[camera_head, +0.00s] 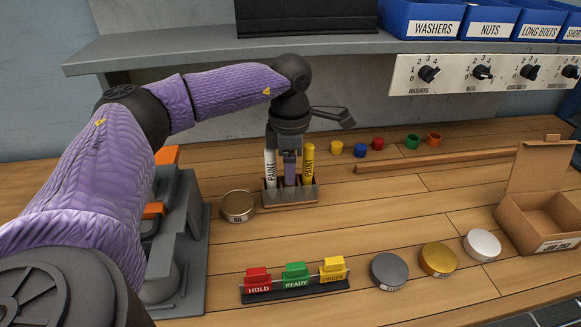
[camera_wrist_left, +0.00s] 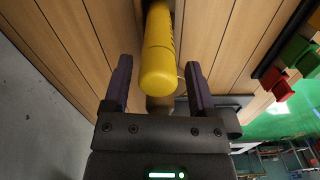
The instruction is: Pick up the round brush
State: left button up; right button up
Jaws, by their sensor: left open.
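My left gripper (camera_head: 289,160) points down over a small dark holder (camera_head: 291,195) on the wooden bench. A white paint marker (camera_head: 270,168) and a yellow paint marker (camera_head: 308,163) stand upright in it, on either side of a purple finger. In the left wrist view the gripper (camera_wrist_left: 157,88) is open, and the yellow marker (camera_wrist_left: 158,62) shows beyond and between its spread fingers. A blurred brownish shape (camera_wrist_left: 161,103) lies between the jaws close to the palm; I cannot tell whether it is the round brush. No brush shows clearly in the head view. My right gripper is not in view.
A round tin (camera_head: 238,206) stands left of the holder. Sign blocks on a rack (camera_head: 296,289), several round tins and an open cardboard box (camera_head: 541,215) lie to the front and right. A shelf (camera_head: 240,48) runs above. Bare bench lies right of the holder.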

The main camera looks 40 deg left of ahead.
pick_arm(q)
jog(key=shift+f, duration=0.3)
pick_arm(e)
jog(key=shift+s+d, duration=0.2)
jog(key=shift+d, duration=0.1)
pick_arm(q)
grip_shut()
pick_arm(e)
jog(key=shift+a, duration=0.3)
pick_arm(q)
notch_tip(320, 180, up, 18)
jog(key=p, duration=0.5)
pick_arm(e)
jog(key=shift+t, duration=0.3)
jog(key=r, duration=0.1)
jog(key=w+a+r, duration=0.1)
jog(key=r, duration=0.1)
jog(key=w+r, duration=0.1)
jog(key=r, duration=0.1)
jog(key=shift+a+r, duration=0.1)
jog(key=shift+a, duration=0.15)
